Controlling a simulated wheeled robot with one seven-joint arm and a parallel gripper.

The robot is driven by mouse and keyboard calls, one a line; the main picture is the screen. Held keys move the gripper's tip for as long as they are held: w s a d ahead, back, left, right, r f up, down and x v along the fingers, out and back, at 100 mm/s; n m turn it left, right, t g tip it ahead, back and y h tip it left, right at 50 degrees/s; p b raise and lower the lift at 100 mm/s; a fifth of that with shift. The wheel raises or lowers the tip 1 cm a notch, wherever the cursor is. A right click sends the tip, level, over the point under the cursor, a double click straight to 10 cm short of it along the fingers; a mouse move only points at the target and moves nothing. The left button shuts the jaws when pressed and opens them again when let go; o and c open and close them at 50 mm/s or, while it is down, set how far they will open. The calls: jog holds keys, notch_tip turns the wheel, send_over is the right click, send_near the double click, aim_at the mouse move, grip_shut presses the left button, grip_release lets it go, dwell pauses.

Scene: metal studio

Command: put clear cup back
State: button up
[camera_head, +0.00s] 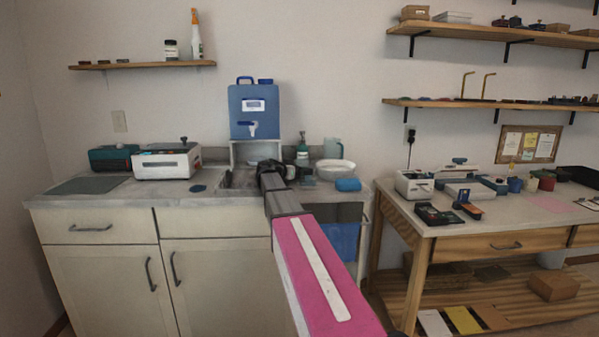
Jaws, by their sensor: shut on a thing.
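My pink and grey arm reaches from the bottom of the head view to the sink counter. My dark gripper (291,172) is at its far end, low over the counter in front of the blue water dispenser (252,121). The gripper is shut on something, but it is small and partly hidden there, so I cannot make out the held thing. No clear cup can be told apart for sure. A pale see-through jug (332,148) stands behind, to the right of the gripper.
A pump bottle (303,143), a white bowl (336,168) and a blue sponge-like block (348,185) stand close around the gripper. A white boxy device (167,162) stands on the left of the counter (130,197). A wooden workbench (450,225) with tools is at right.

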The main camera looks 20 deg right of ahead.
jog(key=shift+f, duration=0.2)
jog(key=o, duration=1)
jog(key=shift+c, duration=0.2)
jog(key=shift+r, duration=0.1)
jog(key=shift+v, duration=3.7)
